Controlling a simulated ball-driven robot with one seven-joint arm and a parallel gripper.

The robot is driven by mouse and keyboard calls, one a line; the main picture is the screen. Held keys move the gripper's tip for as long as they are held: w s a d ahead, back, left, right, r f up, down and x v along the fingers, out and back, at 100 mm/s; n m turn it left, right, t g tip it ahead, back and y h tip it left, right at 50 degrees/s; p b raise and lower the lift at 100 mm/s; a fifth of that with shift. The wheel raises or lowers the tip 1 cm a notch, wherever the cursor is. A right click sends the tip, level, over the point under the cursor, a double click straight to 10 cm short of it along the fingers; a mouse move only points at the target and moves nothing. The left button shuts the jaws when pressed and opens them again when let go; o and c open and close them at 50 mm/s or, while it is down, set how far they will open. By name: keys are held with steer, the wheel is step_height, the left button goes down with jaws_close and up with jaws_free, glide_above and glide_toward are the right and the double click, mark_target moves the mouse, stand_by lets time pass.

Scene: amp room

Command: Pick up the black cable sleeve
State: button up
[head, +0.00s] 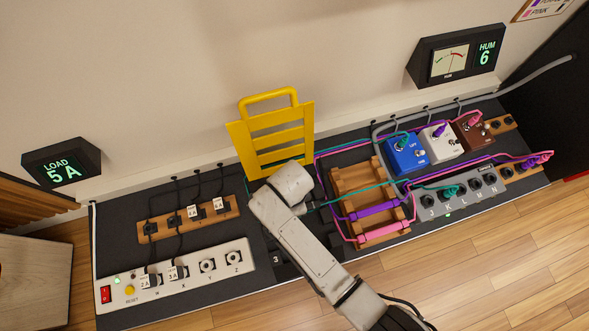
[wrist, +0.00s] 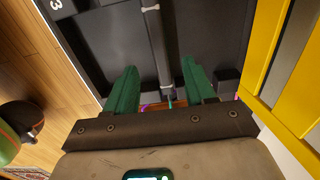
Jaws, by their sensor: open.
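A long black cable sleeve (wrist: 157,45) with pale bands near its ends shows in the wrist view, lying over a dark surface. A thin teal cable shows at its lower end. My gripper (wrist: 159,66) is open, with one green finger on each side of the sleeve in the picture. I see gaps between the fingers and the sleeve; the height between them is hard to tell. In the head view my arm hides the gripper and I cannot make out the black sleeve.
A yellow slotted frame (head: 272,138) stands close behind my wrist. A wooden rack (head: 345,181) to the right carries a purple sleeve (head: 377,211) and a pink sleeve (head: 381,231). Pedals (head: 405,155) and cables lie further right. A power strip (head: 206,266) is at left.

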step_height(320, 180, down, 6)
steer(key=b, duration=0.4)
steer(key=shift+f, duration=0.25)
steer(key=shift+r, duration=0.1)
steer(key=shift+c, duration=0.4)
jaws_close()
